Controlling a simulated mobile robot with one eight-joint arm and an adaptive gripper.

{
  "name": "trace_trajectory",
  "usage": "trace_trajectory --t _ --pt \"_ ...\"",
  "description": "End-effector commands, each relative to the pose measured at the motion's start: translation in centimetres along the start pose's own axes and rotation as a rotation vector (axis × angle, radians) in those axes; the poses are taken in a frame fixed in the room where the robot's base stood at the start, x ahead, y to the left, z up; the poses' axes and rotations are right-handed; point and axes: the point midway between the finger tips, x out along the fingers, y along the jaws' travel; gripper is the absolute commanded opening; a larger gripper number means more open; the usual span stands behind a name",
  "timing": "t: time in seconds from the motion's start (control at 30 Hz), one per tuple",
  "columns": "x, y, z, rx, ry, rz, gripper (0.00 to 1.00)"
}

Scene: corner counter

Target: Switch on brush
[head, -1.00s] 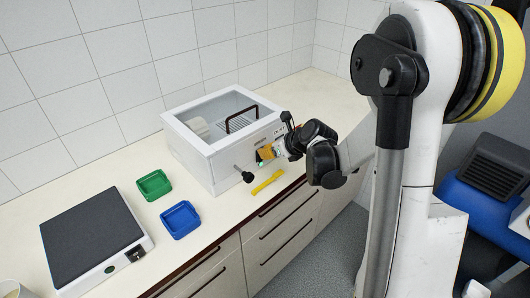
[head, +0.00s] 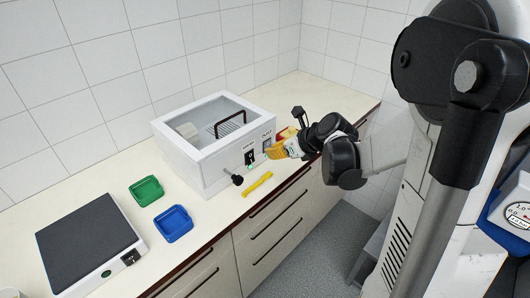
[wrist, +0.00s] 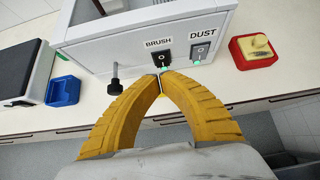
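The white box (head: 205,165) with a glass top stands on the counter. Its front has a black switch labelled BRUSH (wrist: 162,57) and one labelled DUST (wrist: 200,49). A green light (wrist: 196,62) shows under the DUST switch, and a green spot (head: 252,167) shows under the BRUSH switch in the head view. My gripper (wrist: 162,76) has yellow ribbed fingers whose tips meet, with nothing visible between them. In the wrist view the tips are just below the BRUSH switch; contact cannot be told. In the head view my gripper (head: 268,154) is at the front panel's right part.
A black knob (wrist: 115,83) sticks out left of the switches. A yellow tool (head: 257,184) lies before the box. Green (head: 146,190) and blue (head: 173,223) trays and a dark-topped device (head: 88,240) are left.

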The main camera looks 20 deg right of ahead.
Motion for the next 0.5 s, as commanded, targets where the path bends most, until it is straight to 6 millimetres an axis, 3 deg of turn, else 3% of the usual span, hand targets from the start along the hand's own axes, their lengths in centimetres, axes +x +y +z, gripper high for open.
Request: trace_trajectory --t 0.2,0.5 --pt "-1.9 0.0 0.4 -0.001 0.001 0.000 0.00" --pt "-2.0 0.0 0.3 -0.001 0.001 0.000 0.00"
